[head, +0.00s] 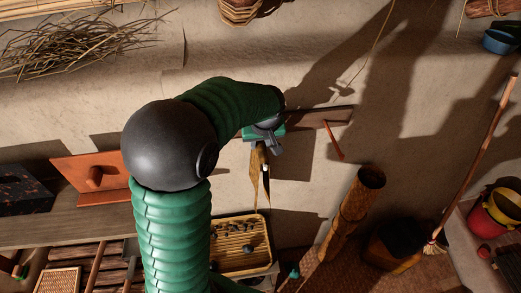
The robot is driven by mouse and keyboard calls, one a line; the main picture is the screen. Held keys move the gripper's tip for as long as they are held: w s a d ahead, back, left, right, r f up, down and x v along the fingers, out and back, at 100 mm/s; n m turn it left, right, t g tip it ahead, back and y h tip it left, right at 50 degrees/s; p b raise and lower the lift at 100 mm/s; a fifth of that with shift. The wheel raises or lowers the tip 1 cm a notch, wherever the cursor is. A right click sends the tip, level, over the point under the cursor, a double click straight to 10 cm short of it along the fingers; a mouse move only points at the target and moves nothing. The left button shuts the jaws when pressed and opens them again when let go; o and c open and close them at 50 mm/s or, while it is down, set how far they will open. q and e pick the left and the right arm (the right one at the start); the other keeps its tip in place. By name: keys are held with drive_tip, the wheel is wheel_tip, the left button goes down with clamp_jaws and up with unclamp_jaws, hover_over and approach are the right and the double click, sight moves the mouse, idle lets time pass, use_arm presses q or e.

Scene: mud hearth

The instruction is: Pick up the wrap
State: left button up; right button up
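The wrap looks to be the narrow brown-yellow cloth (258,178) hanging in folds in the middle of the head view, with a thin tail below. My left gripper (272,145) is at the top of this cloth, in front of a wooden wall rail (322,116). The gripper's fingers are small and dark and overlap the cloth's upper end. I cannot tell whether they are closed on it or only beside it. My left forearm hides part of the rail and wall. My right gripper is not in view.
A red-brown peg (334,142) sticks out from the rail. Below are a tray of dark pieces (240,262) and a tall woven cylinder (354,210). A broom (478,165) leans at right, near a red and yellow bucket (503,207). A red-brown board (88,176) stands at left.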

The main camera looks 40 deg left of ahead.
use_arm(q)
drive_tip(key=c, duration=0.5)
drive_tip(key=shift+d, duration=0.15)
clamp_jaws()
